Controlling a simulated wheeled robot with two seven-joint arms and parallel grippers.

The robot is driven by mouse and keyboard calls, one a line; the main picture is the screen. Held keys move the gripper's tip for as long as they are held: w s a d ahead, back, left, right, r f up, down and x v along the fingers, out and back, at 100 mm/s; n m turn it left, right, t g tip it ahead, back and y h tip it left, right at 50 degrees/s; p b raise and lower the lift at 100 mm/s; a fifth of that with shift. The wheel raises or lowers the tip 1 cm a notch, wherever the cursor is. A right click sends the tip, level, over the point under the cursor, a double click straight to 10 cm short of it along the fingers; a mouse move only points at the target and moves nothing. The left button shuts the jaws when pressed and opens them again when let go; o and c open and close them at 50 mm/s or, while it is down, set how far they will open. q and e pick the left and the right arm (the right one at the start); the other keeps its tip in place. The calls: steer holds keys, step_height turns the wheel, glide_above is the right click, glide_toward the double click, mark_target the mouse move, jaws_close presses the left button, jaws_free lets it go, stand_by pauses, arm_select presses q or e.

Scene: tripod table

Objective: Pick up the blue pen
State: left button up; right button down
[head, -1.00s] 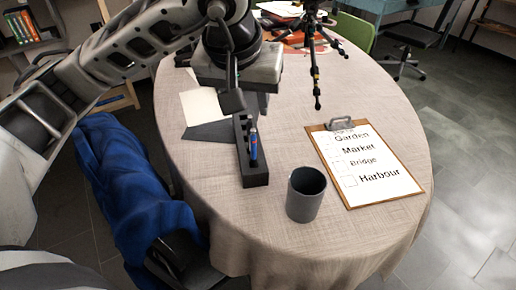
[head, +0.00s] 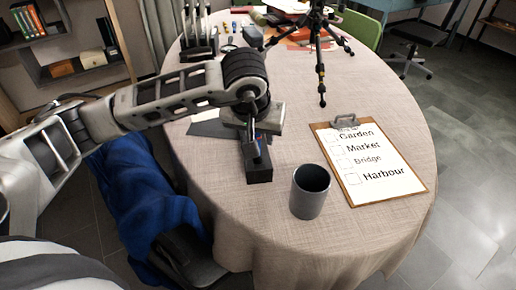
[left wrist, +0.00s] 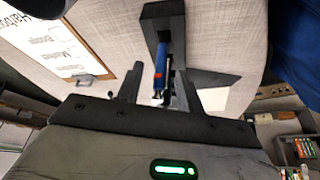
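The blue pen (left wrist: 161,62) stands in a long black holder (head: 259,175) on the round table; the holder also shows in the left wrist view (left wrist: 164,12). The pen has a red band near one end. My left gripper (head: 256,141) is over the holder and hides most of the pen in the head view. In the left wrist view the fingers of my left gripper (left wrist: 157,76) are apart, with the pen between them in the picture. I cannot tell whether a finger touches it. My right gripper is in neither view.
A grey mug (head: 310,192) stands to the right of the holder. A clipboard (head: 372,163) lies further right. A black tripod (head: 320,50) stands at the back. Dark and white sheets (head: 212,129) lie left of the gripper. The table's front is clear.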

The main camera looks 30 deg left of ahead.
arm_select(q)
steer(key=shift+w+f, duration=0.25)
steer(key=shift+f, duration=0.4)
jaws_close()
steer(key=shift+r, duration=0.15)
